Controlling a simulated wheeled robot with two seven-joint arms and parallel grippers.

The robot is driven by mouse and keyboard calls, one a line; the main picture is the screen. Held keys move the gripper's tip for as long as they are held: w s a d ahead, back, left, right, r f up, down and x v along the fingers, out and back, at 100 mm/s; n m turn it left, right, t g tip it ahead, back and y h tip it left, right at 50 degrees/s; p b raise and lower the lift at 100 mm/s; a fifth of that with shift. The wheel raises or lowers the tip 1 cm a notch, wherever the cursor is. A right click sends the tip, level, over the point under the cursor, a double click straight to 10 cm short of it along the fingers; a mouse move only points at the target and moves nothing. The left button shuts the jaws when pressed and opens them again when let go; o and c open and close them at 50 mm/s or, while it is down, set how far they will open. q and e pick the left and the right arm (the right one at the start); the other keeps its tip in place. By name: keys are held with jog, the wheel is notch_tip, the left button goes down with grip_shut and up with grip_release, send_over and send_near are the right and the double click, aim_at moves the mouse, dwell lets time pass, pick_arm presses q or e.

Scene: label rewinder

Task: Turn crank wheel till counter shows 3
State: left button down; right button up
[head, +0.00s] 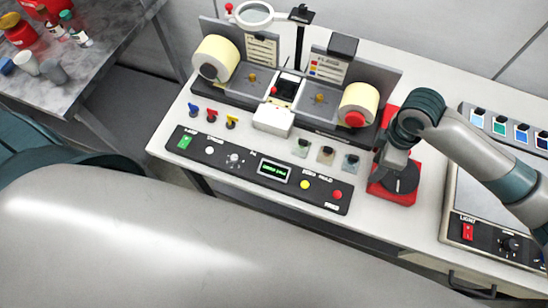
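A dark round wheel (403,179), which looks like the crank wheel, sits on a red base plate (400,198) at the right of the rewinder. My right gripper (387,166) points down over this wheel and hides part of it. I cannot tell whether its fingers are open or shut, or whether they touch a handle. A small display with green characters (274,169) is set in the black control panel (215,155); the characters are too small to read. My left gripper is not in view.
The label rewinder has a left roll (217,57) and a right roll (359,102). A light box (485,205) with a red switch stands at the right. A side table (100,65) with cups and bottles is at the upper left. My own grey arm link covers the lower left.

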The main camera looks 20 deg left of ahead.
notch_tip(320, 180, up, 9)
jog(key=shift+w, duration=0.15)
dwell(0.8)
jog(key=shift+f, duration=0.1)
dwell(0.5)
